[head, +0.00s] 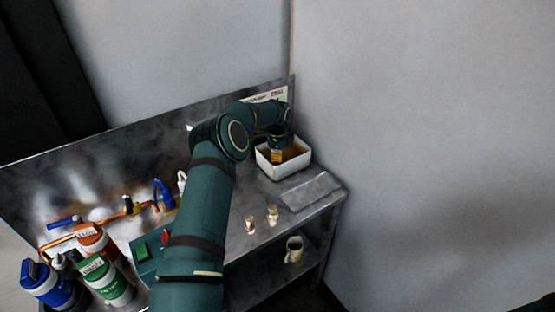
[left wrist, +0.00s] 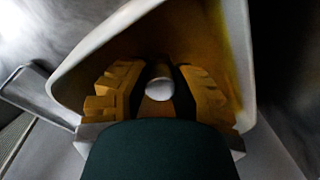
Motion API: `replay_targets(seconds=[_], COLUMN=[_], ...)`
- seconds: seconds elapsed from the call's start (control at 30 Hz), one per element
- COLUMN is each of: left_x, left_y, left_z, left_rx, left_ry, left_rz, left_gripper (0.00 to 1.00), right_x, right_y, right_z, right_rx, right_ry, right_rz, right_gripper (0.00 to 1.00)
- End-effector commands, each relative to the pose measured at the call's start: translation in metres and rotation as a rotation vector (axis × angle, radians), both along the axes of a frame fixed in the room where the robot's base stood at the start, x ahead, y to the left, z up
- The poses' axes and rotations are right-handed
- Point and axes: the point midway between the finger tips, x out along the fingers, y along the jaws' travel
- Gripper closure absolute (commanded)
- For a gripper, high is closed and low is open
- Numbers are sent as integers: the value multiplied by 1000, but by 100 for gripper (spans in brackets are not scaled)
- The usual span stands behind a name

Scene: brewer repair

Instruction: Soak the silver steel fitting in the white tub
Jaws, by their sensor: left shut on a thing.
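The white tub (head: 287,173) stands at the far right of the steel bench, with amber-brown liquid in it. My left gripper (head: 277,155) points down into the tub. In the left wrist view, the yellow fingers of my left gripper (left wrist: 158,95) are inside the tub walls (left wrist: 85,75). They are shut on the silver steel fitting (left wrist: 159,89), whose round pale end shows between them. The fitting is hidden in the head view. I cannot tell whether it touches the liquid or the tub floor. My right gripper is in neither view.
Two small fittings (head: 249,225) (head: 272,214) stand on the bench. A flat grey plate (head: 310,190) lies in front of the tub. A mug (head: 294,249) is on the lower shelf. Bottles (head: 105,280) and copper pipework (head: 110,219) crowd the left. Walls are close behind the tub.

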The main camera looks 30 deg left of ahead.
Motion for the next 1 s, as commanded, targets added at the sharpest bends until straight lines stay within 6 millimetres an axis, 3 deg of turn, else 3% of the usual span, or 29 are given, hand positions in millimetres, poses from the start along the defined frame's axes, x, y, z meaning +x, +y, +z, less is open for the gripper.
replay_targets(seconds=[0.23, 1.0], left_x=[0, 0], left_y=[0, 0], left_z=[7, 63], left_rx=[0, 0], left_ry=[-1, -1], left_rz=[0, 1], left_gripper=[100, 100], right_x=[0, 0], right_y=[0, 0], right_z=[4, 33], right_rx=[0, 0], right_ry=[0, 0], right_rz=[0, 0], right_gripper=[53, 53])
